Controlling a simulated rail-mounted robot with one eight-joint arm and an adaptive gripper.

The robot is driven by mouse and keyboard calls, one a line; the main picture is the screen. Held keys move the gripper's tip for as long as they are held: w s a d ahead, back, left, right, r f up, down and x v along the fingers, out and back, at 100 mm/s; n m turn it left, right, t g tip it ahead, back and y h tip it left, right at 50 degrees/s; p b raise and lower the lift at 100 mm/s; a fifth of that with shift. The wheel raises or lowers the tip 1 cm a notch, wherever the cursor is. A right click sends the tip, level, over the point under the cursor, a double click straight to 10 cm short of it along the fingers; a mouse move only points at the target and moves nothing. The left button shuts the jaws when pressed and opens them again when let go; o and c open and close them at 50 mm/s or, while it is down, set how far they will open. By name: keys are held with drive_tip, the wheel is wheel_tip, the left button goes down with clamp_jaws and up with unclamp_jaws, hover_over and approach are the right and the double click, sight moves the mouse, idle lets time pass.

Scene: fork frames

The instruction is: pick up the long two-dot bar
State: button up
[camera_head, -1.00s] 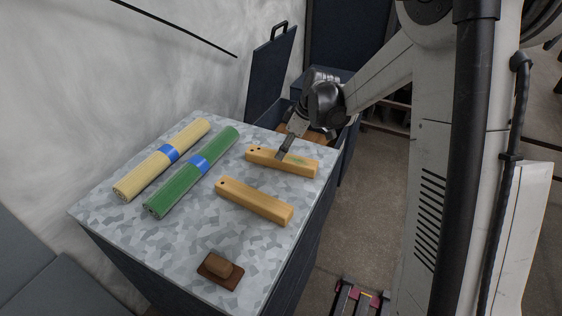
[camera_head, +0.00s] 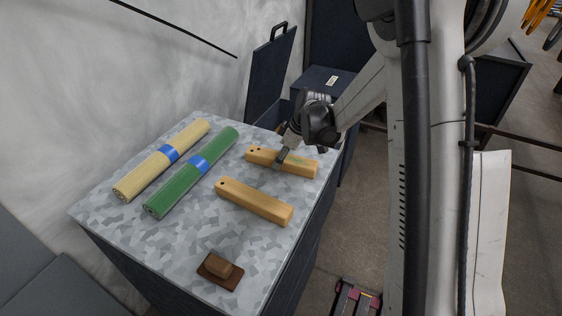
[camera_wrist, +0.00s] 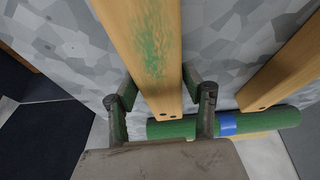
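Two wooden bars lie on the table. The farther bar (camera_head: 300,166) has a green smudge and two dark dots at its left end; it shows large in the wrist view (camera_wrist: 150,45). The nearer bar (camera_head: 254,201) has dark dots at its left end, and two dots show on it in the wrist view (camera_wrist: 285,68). I cannot tell surely which bar is longer. My gripper (camera_head: 278,163) is at the farther bar, near its middle. In the wrist view its fingers (camera_wrist: 158,80) stand on either side of that bar, open, with small gaps.
The speckled grey table (camera_head: 180,250) also holds a yellow roll (camera_head: 190,136) and a green roll (camera_head: 175,187), each with a blue band, left of the bars. Bare tabletop separates the bars.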

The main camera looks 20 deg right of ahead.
drive_tip(key=c, duration=0.9)
drive_tip(key=shift+r, duration=0.1)
